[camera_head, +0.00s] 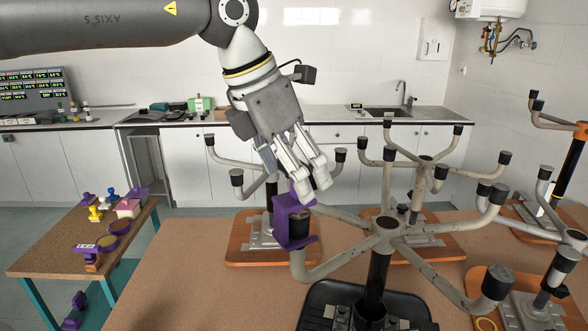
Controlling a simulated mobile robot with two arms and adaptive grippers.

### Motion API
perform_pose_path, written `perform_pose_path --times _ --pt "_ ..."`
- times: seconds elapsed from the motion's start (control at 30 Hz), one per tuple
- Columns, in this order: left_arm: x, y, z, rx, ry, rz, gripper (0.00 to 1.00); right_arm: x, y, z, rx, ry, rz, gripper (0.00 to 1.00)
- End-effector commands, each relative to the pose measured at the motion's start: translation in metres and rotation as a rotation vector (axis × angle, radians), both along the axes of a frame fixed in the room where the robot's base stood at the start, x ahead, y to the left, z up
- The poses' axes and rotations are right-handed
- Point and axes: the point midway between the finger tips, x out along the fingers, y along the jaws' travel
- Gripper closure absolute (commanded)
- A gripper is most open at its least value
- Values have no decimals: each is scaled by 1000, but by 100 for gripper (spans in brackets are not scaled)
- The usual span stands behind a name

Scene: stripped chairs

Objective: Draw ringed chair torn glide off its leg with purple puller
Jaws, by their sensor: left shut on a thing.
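My left gripper (312,190) reaches down from the top and is shut on the purple puller (284,238). The puller is at the end of one leg of the front upturned chair base (386,236), with its purple parts around the black glide (299,222) there. Whether its jaw grips the glide or only surrounds it, I cannot tell. Any tear in the glide is too small to see. My right gripper is not in view.
Several upturned chair bases stand on orange boards on the brown table (190,275), their legs spreading close around the front one. A side table (40,262) at left holds purple, yellow and blue tools. The table's left part is clear.

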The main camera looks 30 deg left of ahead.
Motion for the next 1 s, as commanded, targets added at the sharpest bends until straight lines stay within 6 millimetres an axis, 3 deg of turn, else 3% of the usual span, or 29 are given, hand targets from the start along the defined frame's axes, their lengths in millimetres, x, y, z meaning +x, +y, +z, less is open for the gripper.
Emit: perform_pose_path --times 1.0 --pt "0 0 17 -1 -2 0 87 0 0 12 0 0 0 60"
